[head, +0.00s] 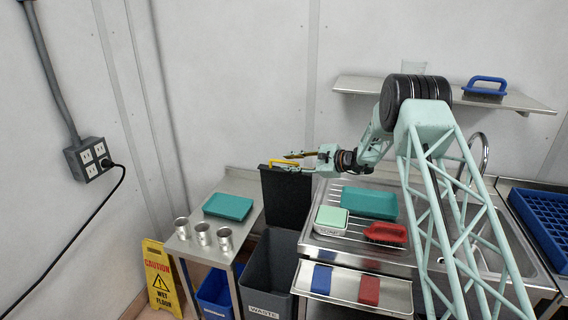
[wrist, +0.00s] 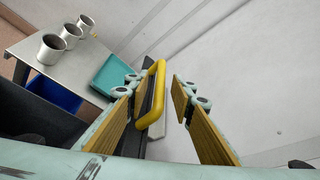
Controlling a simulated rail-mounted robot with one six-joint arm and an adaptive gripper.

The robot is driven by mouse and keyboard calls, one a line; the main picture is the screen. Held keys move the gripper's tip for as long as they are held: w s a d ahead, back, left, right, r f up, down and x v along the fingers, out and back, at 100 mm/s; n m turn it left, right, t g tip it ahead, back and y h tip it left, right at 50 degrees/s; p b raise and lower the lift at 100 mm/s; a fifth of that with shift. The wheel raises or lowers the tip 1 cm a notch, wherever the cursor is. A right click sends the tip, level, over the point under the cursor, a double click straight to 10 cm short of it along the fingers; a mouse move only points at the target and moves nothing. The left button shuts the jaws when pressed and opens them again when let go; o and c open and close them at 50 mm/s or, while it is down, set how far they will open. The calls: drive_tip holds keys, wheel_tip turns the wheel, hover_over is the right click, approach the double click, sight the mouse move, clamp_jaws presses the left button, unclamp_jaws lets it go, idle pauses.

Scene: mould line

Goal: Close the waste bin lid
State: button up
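The grey waste bin (head: 268,284) stands on the floor between the two tables, labelled WASTE. Its dark lid (head: 287,200) stands upright, swung open at the back of the bin. A yellow handle (wrist: 153,98) is fixed on the lid and also shows in the head view (head: 279,162) at the lid's top. My gripper (head: 293,161) is at the handle, reaching in from the right. In the wrist view my gripper (wrist: 161,92) is open, with the handle between its fingers, nearer the left one. Whether a pad touches it I cannot tell.
A side table with several metal cups (head: 203,234) and a teal tray (head: 228,206) stands left of the bin. A blue bin (head: 214,295) is under it. The steel sink counter (head: 329,244) is on the right. A wet-floor sign (head: 160,278) stands at left.

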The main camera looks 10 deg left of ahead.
drive_tip(key=shift+x, duration=1.35)
drive_tip(key=shift+c, duration=0.8)
clamp_jaws()
